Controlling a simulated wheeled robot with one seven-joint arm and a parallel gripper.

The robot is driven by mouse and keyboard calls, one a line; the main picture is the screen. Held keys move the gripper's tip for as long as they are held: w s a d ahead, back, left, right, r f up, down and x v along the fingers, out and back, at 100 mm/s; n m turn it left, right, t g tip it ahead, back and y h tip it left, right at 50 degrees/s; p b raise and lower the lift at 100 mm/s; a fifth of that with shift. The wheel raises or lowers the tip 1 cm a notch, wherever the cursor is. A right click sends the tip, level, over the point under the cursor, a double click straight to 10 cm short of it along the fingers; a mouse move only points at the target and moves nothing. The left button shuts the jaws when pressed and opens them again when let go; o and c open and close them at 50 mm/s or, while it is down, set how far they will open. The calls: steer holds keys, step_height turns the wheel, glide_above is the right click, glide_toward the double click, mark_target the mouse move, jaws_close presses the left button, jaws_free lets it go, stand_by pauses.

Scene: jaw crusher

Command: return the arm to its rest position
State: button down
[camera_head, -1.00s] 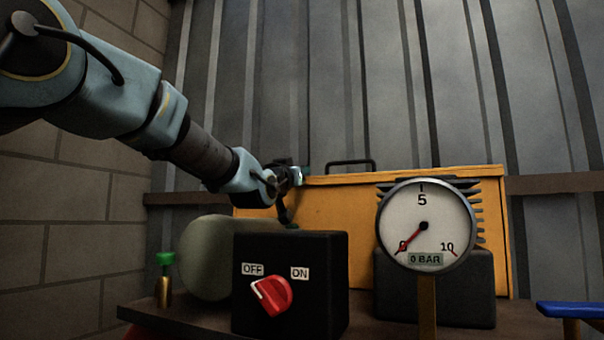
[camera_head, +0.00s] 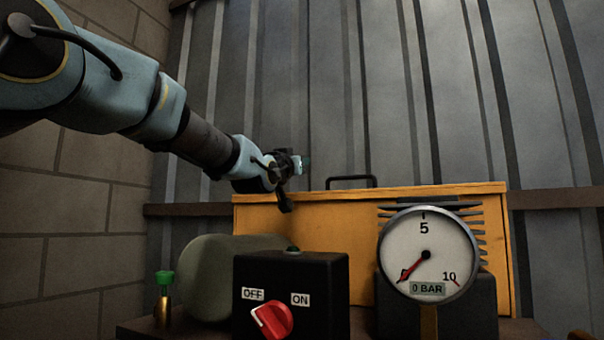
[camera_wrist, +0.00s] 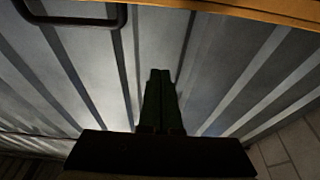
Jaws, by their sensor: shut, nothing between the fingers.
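My gripper (camera_head: 303,164) is at the end of my pale blue arm, which reaches in from the upper left in the head view. It is in the air above the left part of the yellow box's top edge, in front of the ribbed metal wall. In the wrist view my gripper (camera_wrist: 163,76) shows its two dark fingers side by side, closed together with nothing between them. Behind the fingers is the ribbed wall.
The yellow box (camera_head: 340,222) with a black handle (camera_head: 350,180) stands at the back. In front are a black switch box (camera_head: 315,268) with a red knob (camera_head: 272,320) pointing to OFF, a gauge (camera_head: 427,235) at 0 bar, a rounded grey-green tank (camera_head: 207,275) and a green-capped valve (camera_head: 164,280).

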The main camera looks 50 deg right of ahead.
steer(key=shift+r+p, duration=0.5)
steer(key=shift+r, duration=1.4)
